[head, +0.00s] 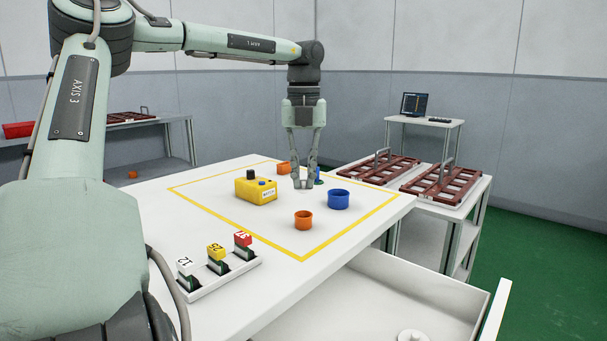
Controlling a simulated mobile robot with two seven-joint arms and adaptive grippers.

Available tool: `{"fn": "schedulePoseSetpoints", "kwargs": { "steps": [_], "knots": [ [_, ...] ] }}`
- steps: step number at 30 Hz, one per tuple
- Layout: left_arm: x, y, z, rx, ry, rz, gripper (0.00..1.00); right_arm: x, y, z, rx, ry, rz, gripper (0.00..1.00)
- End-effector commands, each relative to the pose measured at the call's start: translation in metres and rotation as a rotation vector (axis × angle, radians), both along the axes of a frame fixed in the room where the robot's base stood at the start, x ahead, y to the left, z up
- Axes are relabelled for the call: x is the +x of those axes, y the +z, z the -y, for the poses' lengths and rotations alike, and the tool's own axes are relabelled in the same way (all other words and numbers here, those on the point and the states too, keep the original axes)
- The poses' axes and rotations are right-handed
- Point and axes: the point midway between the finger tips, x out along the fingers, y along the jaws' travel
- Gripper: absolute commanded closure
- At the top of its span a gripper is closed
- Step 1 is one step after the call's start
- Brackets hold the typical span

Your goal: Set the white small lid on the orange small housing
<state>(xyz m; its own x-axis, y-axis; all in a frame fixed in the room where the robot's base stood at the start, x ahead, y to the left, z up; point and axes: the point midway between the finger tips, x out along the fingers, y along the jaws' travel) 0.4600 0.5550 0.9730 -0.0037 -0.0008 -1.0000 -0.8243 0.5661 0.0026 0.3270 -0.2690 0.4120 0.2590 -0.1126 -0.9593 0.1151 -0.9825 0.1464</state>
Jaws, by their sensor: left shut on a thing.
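My left gripper (303,184) hangs pointing down over the table, behind the near orange housing. Its fingers are shut on a pale thing at the tips, which seems to be the white small lid but hardly stands out against the white table. The near orange housing (303,221) is a small open round cup, upright and apart from the gripper. Another orange round part (283,168) stands farther back, left of the gripper. My right gripper is out of view.
A blue round housing (338,200) stands right of the gripper, and a blue part (318,180) is partly hidden behind the fingers. A yellow box (256,190) stands left. A rack of numbered tags (218,275) lies in front. An open drawer (435,288) holds a white knobbed part (412,336).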

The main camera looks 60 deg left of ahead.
Motion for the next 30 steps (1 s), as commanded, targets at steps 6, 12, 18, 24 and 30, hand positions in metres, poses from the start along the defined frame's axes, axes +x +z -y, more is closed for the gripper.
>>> {"fn": "schedulePoseSetpoints", "kwargs": {
  "steps": [6, 12, 18, 24, 30],
  "knots": [
    [0.001, 0.003, -0.001, -0.006, -0.004, -0.002, 0.98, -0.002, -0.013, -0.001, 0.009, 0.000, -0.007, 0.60],
    [0.001, -0.017, -0.001, -0.005, -0.004, -0.001, 0.98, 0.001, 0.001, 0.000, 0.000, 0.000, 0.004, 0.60],
    [0.000, -0.032, -0.001, -0.006, -0.003, -0.003, 0.98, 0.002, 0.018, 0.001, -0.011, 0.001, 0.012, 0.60],
    [0.001, -0.043, -0.001, -0.005, -0.003, -0.001, 0.98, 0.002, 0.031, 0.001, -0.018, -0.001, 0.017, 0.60],
    [0.001, -0.048, -0.001, -0.005, -0.003, -0.001, 0.98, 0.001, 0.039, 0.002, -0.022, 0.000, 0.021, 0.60]
  ]
}}
